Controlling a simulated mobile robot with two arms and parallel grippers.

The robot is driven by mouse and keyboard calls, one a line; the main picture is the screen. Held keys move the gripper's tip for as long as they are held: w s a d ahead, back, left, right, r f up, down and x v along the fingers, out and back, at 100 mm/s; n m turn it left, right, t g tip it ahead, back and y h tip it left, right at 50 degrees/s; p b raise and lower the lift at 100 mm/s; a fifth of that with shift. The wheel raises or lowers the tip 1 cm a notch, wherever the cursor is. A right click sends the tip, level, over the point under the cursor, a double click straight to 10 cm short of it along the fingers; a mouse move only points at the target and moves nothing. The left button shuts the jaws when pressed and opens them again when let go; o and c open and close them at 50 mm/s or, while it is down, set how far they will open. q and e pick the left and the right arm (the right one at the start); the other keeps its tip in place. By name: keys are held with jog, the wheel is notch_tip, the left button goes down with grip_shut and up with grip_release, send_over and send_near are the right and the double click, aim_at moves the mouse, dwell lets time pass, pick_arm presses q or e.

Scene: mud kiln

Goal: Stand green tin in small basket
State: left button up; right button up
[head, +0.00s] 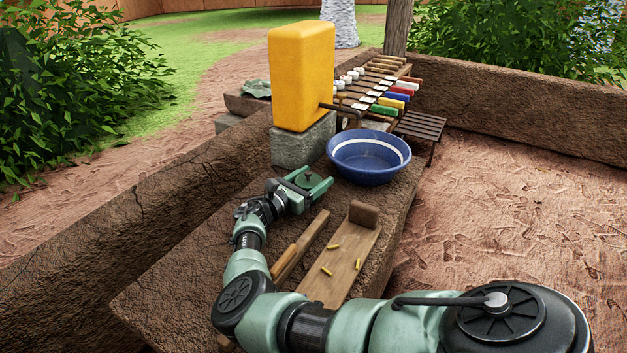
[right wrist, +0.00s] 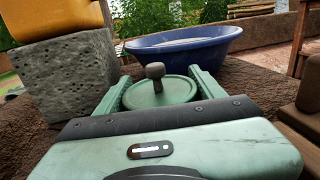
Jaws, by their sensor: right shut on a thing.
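The green tin (right wrist: 160,93) is round, with a flat lid and a dark knob. It sits between the fingers of my right gripper (right wrist: 155,85), which is shut on it. In the head view my right gripper (head: 312,186) holds the tin (head: 307,180) over the brown mud ledge, just in front of the blue basin. The tin's lower part is hidden by the gripper. I cannot make out a small basket in either view. My left gripper is not in view.
The blue basin (head: 368,157) stands close beyond the gripper. A yellow container (head: 301,76) stands on a grey block (head: 303,141) to its left. A wooden board (head: 342,264) with small yellow pieces lies nearer. Several coloured-handled things (head: 397,95) lie on a rack behind.

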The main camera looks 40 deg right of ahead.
jog(key=o, duration=1.4)
jog(key=shift+c, duration=0.2)
